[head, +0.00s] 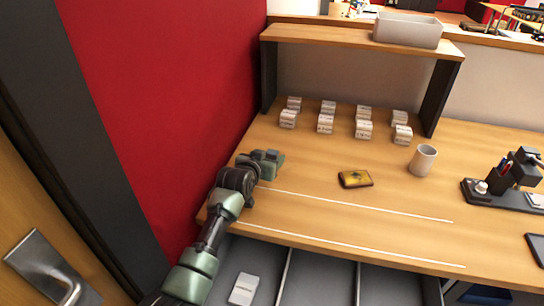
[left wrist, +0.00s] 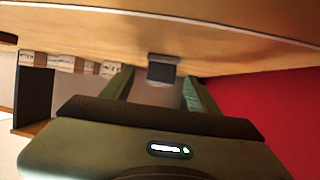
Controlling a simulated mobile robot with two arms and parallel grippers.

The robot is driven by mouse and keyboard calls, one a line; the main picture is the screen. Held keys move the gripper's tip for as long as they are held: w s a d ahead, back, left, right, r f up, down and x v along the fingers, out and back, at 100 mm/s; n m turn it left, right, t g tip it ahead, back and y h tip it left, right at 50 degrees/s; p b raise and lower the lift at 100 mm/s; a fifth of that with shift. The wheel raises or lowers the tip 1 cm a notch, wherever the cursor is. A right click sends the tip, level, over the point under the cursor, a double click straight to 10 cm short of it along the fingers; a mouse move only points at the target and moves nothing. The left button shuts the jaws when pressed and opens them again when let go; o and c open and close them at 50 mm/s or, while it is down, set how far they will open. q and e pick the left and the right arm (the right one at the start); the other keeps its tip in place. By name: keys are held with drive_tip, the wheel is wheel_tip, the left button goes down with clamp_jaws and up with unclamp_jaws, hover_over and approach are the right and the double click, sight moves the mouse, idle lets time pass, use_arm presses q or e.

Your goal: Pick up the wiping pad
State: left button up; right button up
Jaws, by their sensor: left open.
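A small dark grey block with a lighter grey edge, which looks like the wiping pad (left wrist: 162,72), shows in the left wrist view between my two green fingers, against the wooden desk. My left gripper (left wrist: 157,84) is open around its line of view; I cannot tell whether either finger touches it. In the head view my left gripper (head: 270,162) is low over the left end of the desk, and it largely hides the block there. My right gripper is not in view.
A black stand (head: 505,190) is at right. The red wall (head: 170,110) is close on the left.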

sight(270, 155)
use_arm(q)
drive_tip(key=shift+x, duration=1.55)
clamp_jaws()
drive_tip(key=shift+r, duration=0.1)
wheel_tip(270, 155, up, 20)
drive_tip(key=b, duration=0.1)
